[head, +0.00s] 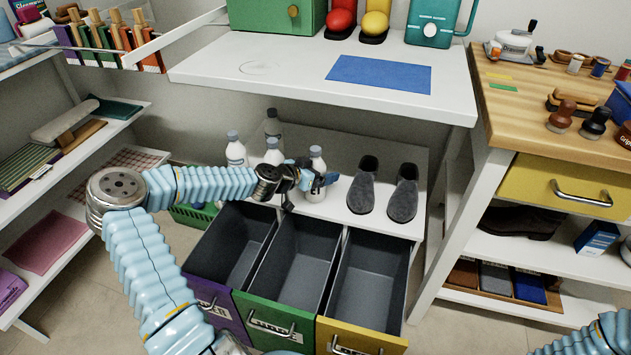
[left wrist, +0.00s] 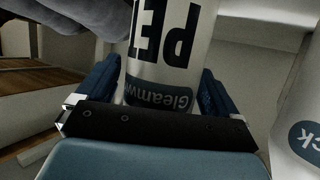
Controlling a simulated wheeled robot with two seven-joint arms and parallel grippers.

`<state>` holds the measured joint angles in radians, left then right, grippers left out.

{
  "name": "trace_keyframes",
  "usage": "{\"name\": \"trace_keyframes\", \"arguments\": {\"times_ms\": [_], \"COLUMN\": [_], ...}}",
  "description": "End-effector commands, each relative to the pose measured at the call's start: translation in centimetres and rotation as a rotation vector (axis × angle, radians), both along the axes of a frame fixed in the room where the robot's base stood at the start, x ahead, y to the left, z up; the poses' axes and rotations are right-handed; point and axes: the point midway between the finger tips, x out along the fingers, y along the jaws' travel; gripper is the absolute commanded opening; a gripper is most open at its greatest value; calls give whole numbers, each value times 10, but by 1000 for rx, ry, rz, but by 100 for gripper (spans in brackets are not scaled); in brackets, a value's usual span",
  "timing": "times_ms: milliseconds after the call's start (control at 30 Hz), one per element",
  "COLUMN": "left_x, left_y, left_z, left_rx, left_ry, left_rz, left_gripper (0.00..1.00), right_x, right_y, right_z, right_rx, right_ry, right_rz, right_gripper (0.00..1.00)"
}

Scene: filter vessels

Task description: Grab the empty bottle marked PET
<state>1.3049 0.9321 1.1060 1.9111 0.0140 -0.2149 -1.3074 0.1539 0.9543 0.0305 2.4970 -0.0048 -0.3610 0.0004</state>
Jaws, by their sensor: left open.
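A white bottle (head: 317,159) stands on the low white shelf, its cap upward in the head view. In the left wrist view this bottle (left wrist: 168,55) carries large dark letters, reading PET, and a "Gleamw…" label, upside down. My left gripper (head: 318,182) is open around the bottle. In the left wrist view, one finger of the gripper (left wrist: 157,92) is on each side of it. I cannot tell whether the fingers touch it. The bottle's far side is hidden. My right gripper is out of view; only part of my right arm shows at lower right.
More white bottles (head: 236,152) stand just left of the gripper; one (left wrist: 300,125) is close on the right in the wrist view. Grey slippers (head: 363,187) lie to the right. Three open bins (head: 290,270) sit in front. The upper white shelf (head: 300,88) overhangs behind.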

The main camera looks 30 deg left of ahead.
Motion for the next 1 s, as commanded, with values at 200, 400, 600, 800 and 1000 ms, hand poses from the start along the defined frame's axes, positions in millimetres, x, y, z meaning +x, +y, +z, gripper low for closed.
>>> {"name": "trace_keyframes", "arguments": {"times_ms": [200,400,600,800,1000], "left_x": [4,3,3,3,3], "left_y": [-1,-1,-1,-1,-1], "left_z": [-2,-2,-2,-1,6], "left_rx": [0,0,0,1,4], "left_ry": [0,0,0,0,-1], "left_rz": [0,0,0,0,-2], "left_gripper": [94,71,40,38,38], "right_x": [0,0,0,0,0], "right_y": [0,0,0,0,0], "right_z": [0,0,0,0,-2], "right_rx": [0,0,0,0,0], "right_ry": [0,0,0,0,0], "right_rz": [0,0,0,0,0], "right_gripper": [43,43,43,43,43]}}
